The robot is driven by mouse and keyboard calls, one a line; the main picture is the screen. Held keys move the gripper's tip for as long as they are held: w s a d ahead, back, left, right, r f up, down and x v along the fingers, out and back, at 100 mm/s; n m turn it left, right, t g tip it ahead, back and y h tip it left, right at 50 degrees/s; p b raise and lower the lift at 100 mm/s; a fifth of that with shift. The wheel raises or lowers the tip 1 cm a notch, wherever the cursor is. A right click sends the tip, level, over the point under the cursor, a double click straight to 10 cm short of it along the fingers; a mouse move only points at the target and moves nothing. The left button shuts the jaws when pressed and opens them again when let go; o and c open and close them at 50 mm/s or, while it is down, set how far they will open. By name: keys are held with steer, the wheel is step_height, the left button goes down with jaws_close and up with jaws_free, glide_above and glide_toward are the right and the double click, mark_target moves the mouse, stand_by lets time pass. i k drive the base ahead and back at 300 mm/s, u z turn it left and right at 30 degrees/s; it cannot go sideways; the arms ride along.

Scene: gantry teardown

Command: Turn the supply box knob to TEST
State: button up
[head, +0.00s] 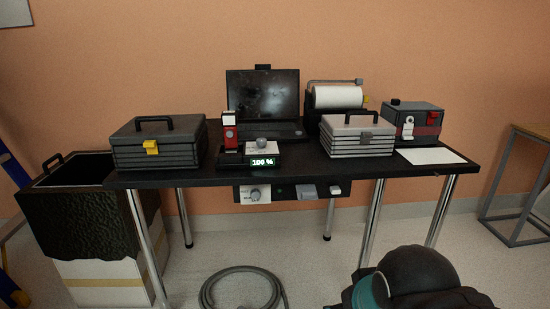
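A dark box (300,202) hangs under the table's front edge. At its left end a round light knob (255,193) sits on a pale plate with small lettering. The lettering and the knob's pointing direction are too small to read, and no TEST mark can be made out. Part of my arm shows at the bottom right; my gripper is not in view.
On the black table (300,170) stand a dark case (157,155), a grey case (357,148), a laptop (262,95), a paper-roll device (338,97), a red-banded box (420,118) and a unit reading 100 % (262,161). A coiled hose (240,270) lies on the floor below.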

mark_target(256, 194)
steer(key=z, duration=2.2)
steer(key=k, duration=1)
steer(key=u, duration=1.8)
steer(key=i, duration=0.5)
steer(key=z, duration=0.1)
